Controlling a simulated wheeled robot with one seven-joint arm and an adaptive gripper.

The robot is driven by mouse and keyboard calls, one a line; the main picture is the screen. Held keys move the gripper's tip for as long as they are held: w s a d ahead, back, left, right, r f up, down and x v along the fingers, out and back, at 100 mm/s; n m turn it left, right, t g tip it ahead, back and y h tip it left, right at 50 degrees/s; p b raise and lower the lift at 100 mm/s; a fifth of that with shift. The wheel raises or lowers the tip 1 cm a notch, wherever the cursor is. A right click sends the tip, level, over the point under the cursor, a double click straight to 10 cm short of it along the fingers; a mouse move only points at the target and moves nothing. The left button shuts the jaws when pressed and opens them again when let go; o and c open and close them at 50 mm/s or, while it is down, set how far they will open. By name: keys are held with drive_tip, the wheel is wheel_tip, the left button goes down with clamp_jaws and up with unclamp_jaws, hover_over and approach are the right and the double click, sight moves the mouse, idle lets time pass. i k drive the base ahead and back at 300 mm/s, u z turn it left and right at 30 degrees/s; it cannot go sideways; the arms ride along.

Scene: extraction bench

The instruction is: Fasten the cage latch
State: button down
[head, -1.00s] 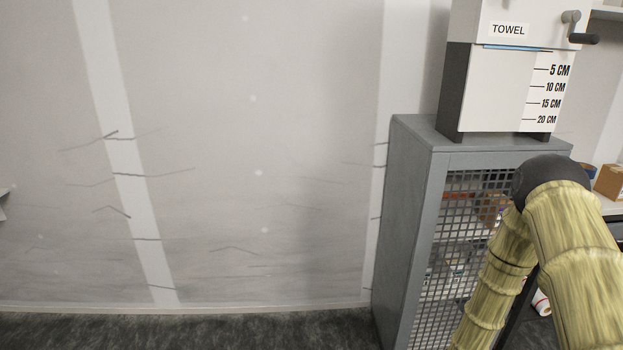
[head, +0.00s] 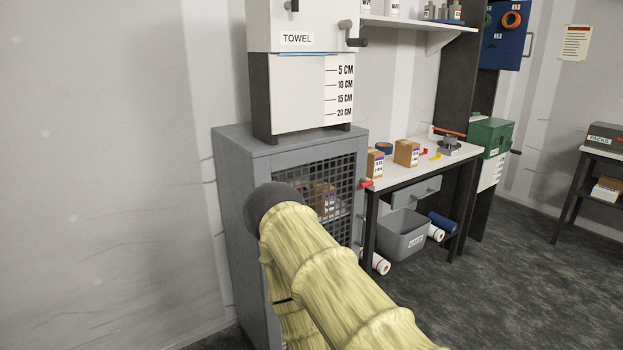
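The grey cage (head: 232,200) stands left of centre in the head view, with a black mesh door (head: 338,172) on its front. The door looks closed, but my arm covers its lower left part. A small red piece (head: 366,184) sits at the door's right edge; it may be the latch, and its exact position is too small to tell. My arm crosses in front of the cage, bent at a dark joint. My gripper is not in view. Boxes show dimly behind the mesh.
A white towel dispenser (head: 300,95) with a crank stands on the cage. To the right is a bench (head: 425,172) with boxes and tape on it. A grey bin (head: 403,235) and rolls sit below. Dark floor (head: 520,280) is open at the right.

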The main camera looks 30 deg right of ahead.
sight(364, 184)
drive_tip(key=z, duration=1.35)
drive_tip(key=k, duration=0.5)
drive_tip(key=z, duration=0.75)
drive_tip(key=i, duration=1)
drive_tip(key=u, duration=0.5)
drive_tip(key=i, duration=0.6)
drive_tip(key=u, duration=0.55)
